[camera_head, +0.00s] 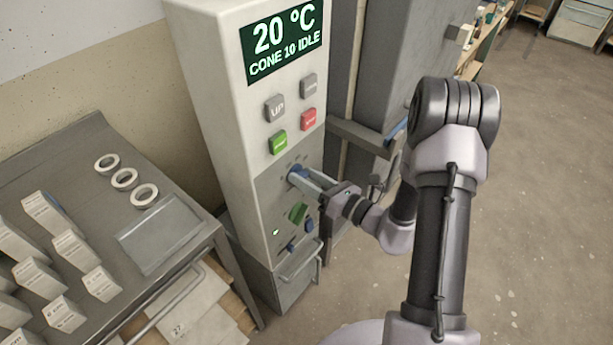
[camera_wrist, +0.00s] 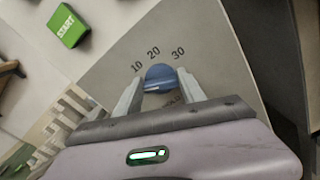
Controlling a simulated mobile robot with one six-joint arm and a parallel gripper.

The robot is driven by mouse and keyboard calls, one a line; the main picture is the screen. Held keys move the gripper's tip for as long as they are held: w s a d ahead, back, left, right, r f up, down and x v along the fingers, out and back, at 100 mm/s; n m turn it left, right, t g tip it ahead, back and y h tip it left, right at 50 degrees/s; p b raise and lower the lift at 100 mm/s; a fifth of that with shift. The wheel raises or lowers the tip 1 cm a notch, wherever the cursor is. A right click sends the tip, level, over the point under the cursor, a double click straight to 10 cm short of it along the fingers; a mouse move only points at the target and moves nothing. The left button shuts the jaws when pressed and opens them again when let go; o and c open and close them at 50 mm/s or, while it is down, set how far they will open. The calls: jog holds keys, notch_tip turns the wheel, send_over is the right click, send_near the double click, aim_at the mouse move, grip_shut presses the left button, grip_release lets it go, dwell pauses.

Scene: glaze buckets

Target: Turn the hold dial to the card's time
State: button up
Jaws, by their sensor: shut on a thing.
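The hold dial is a blue knob (camera_wrist: 160,76) on the kiln controller's grey panel, with the numbers 10, 20 and 30 around its top in the wrist view. My gripper (camera_wrist: 159,90) is shut on it, one finger on each side. In the head view my gripper (camera_head: 308,178) reaches the blue dial (camera_head: 297,173) from the right. The dial's pointer and the lettering below it are partly hidden, so its setting is unclear. The controller's screen (camera_head: 283,38) reads 20 °C, CONE 10 IDLE. I cannot make out a card showing a time.
Buttons, including a green one (camera_head: 278,142) and a red one (camera_head: 308,119), sit above the dial. A grey table (camera_head: 95,150) with white boxes and rings stands left. Open floor (camera_head: 540,190) lies right.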

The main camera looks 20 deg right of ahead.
jog(key=m+p, duration=0.3)
jog(key=shift+r+m, duration=0.15)
jog(key=shift+m, duration=0.15)
jog(key=m+p, duration=0.4)
jog(key=shift+w+d+m, duration=0.1)
jog(key=shift+m, duration=0.2)
jog(key=m, duration=0.1)
jog(key=m+p, duration=0.1)
jog(key=m, duration=0.1)
jog(key=m+p, duration=0.1)
jog(key=shift+f+m, duration=0.3)
jog(key=shift+f+m+p, duration=0.2)
jog(key=shift+m+p, duration=0.85)
jog(key=shift+m, duration=1.15)
jog(key=o, duration=1.4)
jog(key=shift+c, duration=0.2)
